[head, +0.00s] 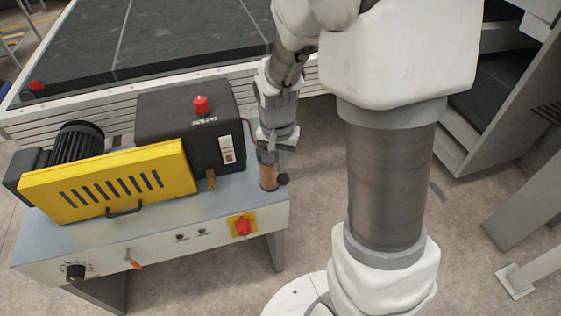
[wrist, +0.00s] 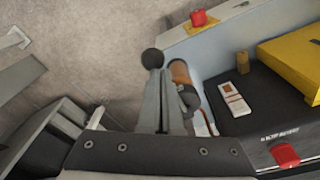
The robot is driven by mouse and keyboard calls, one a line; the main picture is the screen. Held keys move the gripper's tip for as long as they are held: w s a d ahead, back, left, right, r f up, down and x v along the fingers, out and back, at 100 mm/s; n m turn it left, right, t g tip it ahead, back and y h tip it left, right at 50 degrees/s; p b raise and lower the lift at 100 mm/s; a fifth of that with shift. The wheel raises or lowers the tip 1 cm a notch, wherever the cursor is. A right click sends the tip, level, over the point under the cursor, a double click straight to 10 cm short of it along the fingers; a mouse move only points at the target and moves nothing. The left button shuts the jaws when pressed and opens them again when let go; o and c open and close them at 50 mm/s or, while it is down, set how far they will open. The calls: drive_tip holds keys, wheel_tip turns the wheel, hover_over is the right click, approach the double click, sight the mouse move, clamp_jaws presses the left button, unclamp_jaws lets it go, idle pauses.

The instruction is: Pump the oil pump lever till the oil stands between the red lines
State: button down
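The oil pump is a copper-coloured cylinder (head: 268,172) at the right end of the grey bench, also in the wrist view (wrist: 180,72). Its lever ends in a black ball knob (head: 283,179), seen just past my fingertips in the wrist view (wrist: 152,58). My gripper (head: 277,146) points down at the pump's top; its fingers (wrist: 163,85) are close together beside the knob and cylinder. The fingers hide the lever's rod, so a hold on it cannot be made out. A white sight gauge (head: 227,150) is on the black tank (head: 185,125); its oil level is too small to read.
A yellow slotted guard (head: 110,180) and black motor (head: 77,138) stand left of the tank. A red knob (head: 201,104) tops the tank. A red switch on a yellow plate (head: 243,226) is on the bench front. A dark conveyor (head: 150,35) lies behind.

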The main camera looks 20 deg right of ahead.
drive_tip(key=shift+r, duration=0.1)
drive_tip(key=shift+s+a+r+p, duration=0.25)
drive_tip(key=shift+s+a, duration=0.15)
drive_tip(key=shift+s, duration=0.25)
drive_tip(key=shift+s+a+r+p, duration=0.25)
drive_tip(key=shift+s+a, duration=0.15)
drive_tip(key=shift+s, duration=0.2)
wheel_tip(320, 180, up, 17)
drive_tip(key=s+p, duration=0.1)
drive_tip(key=p, duration=0.1)
drive_tip(key=shift+s+a+r+p, duration=0.2)
drive_tip(key=shift+s+a+p, duration=0.05)
drive_tip(key=shift+a+p, duration=0.2)
drive_tip(key=s+d+r+n+t, duration=0.2)
drive_tip(key=s+r+n+t, duration=0.2)
drive_tip(key=s, duration=0.6)
drive_tip(key=shift+s+r+n+t+y, duration=0.3)
drive_tip(key=shift+r+n, duration=0.15)
drive_tip(key=shift+n, duration=0.75)
